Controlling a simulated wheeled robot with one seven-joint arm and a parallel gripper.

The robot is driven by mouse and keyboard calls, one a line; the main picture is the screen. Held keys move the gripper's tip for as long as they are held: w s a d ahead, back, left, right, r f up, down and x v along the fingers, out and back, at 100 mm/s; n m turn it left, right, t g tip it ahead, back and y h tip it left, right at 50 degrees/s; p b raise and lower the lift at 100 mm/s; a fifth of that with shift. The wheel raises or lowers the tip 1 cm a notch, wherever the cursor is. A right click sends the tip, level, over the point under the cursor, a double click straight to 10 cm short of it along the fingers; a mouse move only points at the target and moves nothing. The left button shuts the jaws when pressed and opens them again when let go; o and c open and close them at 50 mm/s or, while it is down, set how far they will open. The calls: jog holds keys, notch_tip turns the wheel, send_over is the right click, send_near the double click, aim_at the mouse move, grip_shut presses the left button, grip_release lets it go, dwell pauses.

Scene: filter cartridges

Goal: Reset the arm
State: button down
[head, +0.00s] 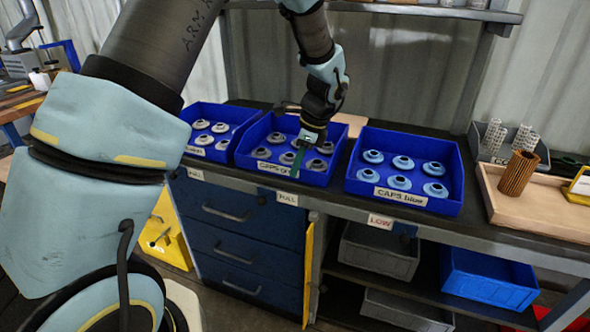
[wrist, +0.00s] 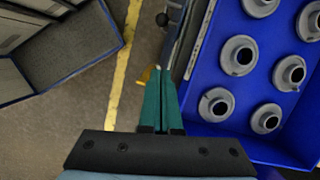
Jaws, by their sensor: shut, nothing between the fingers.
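My arm reaches across the left of the head view to the workbench. My gripper (head: 296,166) is over the front edge of the middle blue bin (head: 243,158), which holds several grey caps. In the wrist view my gripper (wrist: 161,92) shows two green fingers pressed together, with nothing between them. The bin (wrist: 195,118) with grey caps (wrist: 240,55) lies to the right of the fingers there. The fingers point past the bin's front side, above the floor. I cannot tell whether the fingers touch the bin.
The bin labelled CAPS blue (head: 402,197) stands to the right and another cap bin (head: 187,150) to the left. A wooden tray (head: 545,212) with a brown pleated cartridge (head: 518,173) is at the far right. Drawers (head: 245,245) and a lower shelf with bins (head: 490,278) are below.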

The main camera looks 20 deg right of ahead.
jog(key=shift+a, duration=0.1)
jog(key=a+r+n+g+h, duration=0.1)
jog(key=a+r+n, duration=0.2)
jog(key=a+n, duration=0.45)
jog(key=a+r+n+h, duration=0.1)
jog(key=a+r+n, duration=0.3)
jog(key=a, duration=0.7)
jog(key=s+a+n+h, duration=0.1)
jog(key=s+a+n, duration=0.6)
jog(key=a+n, duration=0.5)
jog(key=shift+r+t, duration=0.4)
jog(key=shift+d, duration=0.1)
